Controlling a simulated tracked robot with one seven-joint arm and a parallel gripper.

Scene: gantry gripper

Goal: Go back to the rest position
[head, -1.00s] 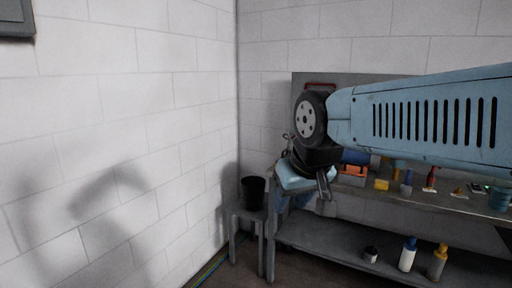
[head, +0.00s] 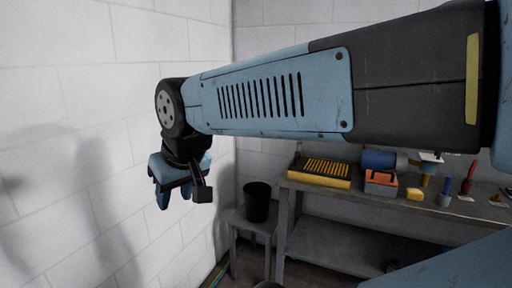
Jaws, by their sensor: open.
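My gripper (head: 181,193) hangs at the end of my blue arm, left of the middle of the head view. It points downward and its fingers are apart with nothing between them. It is in front of the white block wall, to the left of the workbench (head: 330,238) and up and left of a black bin (head: 257,202). It appears clear of both.
The black bin stands on a small grey stool (head: 240,224) beside the workbench. On the bench are a yellow and black case (head: 320,171), an orange toolbox (head: 381,183), a blue cylinder (head: 378,160), a yellow block (head: 415,195) and small tools. The white wall (head: 80,120) bounds the left.

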